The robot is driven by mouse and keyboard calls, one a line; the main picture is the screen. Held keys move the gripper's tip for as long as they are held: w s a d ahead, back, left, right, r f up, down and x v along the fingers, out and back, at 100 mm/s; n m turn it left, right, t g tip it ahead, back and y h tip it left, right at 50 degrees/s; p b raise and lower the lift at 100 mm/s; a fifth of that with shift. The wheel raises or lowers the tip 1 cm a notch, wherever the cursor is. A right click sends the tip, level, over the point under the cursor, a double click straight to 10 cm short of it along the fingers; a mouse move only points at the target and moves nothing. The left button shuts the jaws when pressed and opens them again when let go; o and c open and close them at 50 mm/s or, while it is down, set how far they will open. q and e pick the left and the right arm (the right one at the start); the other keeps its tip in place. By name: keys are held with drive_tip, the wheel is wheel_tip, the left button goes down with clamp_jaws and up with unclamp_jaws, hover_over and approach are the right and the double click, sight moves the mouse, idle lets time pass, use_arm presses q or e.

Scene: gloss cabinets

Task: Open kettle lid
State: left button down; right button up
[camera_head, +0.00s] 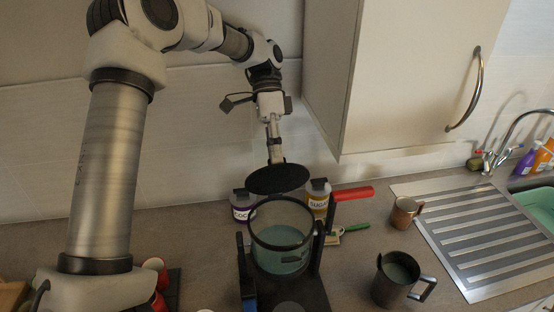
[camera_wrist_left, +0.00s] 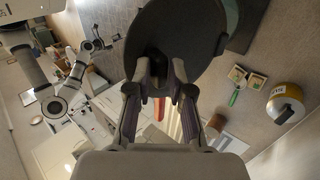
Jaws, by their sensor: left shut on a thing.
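The kettle (camera_head: 281,262) is a clear vessel with a dark rim and bluish contents, standing on a black base (camera_head: 310,292). Its round black lid (camera_head: 280,181) is above and behind the rim, apart from most of it; whether it still joins the kettle at the back is unclear. My left gripper (camera_head: 275,153) comes down from above and is shut on the lid's middle. In the left wrist view the lid (camera_wrist_left: 205,30) is a large dark disc at the fingertips (camera_wrist_left: 160,68). My right arm seems to show small at the left there, its jaws (camera_wrist_left: 95,45) unclear.
Labelled jars (camera_head: 242,205) and (camera_head: 318,192) stand close behind the kettle. A metal mug (camera_head: 396,279) and a copper mug (camera_head: 403,213) are to its right. A ribbed drainboard (camera_head: 475,235) leads to the sink. A wall cabinet (camera_head: 395,70) hangs right of my left gripper.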

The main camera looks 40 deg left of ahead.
use_arm(q)
drive_tip(key=shift+w+a+f, duration=0.45)
drive_tip(key=shift+w+a, duration=0.05)
drive_tip(key=shift+a, duration=0.2)
drive_tip(key=shift+f, duration=0.1)
idle(0.7)
drive_tip(key=c, duration=1.2)
unclamp_jaws()
drive_tip(key=shift+o, duration=0.2)
drive_tip(key=shift+w+a+f, duration=0.1)
drive_tip(key=shift+w+a, duration=0.35)
drive_tip(key=shift+d, duration=0.1)
